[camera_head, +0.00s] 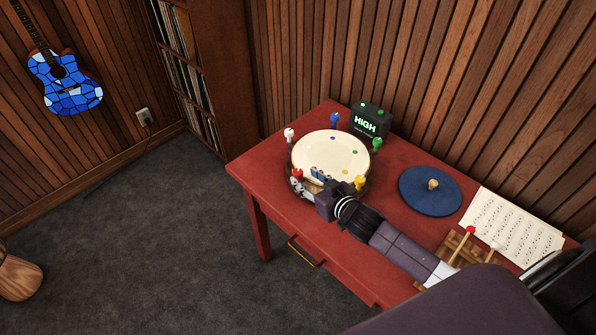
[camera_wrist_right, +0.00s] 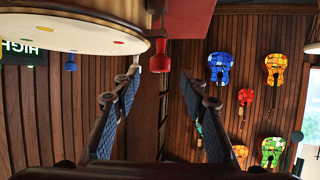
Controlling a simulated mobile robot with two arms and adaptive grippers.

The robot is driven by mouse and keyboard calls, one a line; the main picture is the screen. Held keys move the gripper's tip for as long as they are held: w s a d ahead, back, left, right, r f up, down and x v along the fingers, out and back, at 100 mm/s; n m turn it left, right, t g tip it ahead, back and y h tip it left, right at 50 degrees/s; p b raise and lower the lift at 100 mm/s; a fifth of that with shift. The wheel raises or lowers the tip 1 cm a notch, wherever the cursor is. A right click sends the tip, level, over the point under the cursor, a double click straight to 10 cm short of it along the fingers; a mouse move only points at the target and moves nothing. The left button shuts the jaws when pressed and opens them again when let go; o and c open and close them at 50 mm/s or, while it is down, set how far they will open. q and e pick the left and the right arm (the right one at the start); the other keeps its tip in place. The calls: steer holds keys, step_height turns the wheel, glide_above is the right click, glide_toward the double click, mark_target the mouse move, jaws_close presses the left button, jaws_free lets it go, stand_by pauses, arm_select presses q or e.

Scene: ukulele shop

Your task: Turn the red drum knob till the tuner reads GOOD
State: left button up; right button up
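The red drum knob (camera_head: 297,174) stands at the front-left rim of the cream-topped drum (camera_head: 322,147). In the right wrist view, which is upside down, the red knob (camera_wrist_right: 161,56) shows just beyond the gap between my fingertips. My right gripper (camera_head: 309,180) reaches over the drum's front edge; the wrist view shows its two fingers (camera_wrist_right: 160,78) apart and empty. Whether either touches the knob cannot be told. The dark tuner (camera_head: 367,122) behind the drum reads HIGH in green. My left gripper is not in view.
White (camera_head: 289,133), blue (camera_head: 335,119), green (camera_head: 376,144) and yellow (camera_head: 359,182) knobs ring the drum. A blue round pad (camera_head: 420,196), sheet music (camera_head: 512,228) and mallets on a wooden rest (camera_head: 458,248) lie rightward on the red table (camera_head: 262,170). A wood-slat wall stands behind.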

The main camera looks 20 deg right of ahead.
mark_target(299, 173)
steer(key=shift+p+x, duration=0.3)
steer(key=shift+x, duration=2.55)
steer(key=shift+c, duration=0.5)
jaws_close()
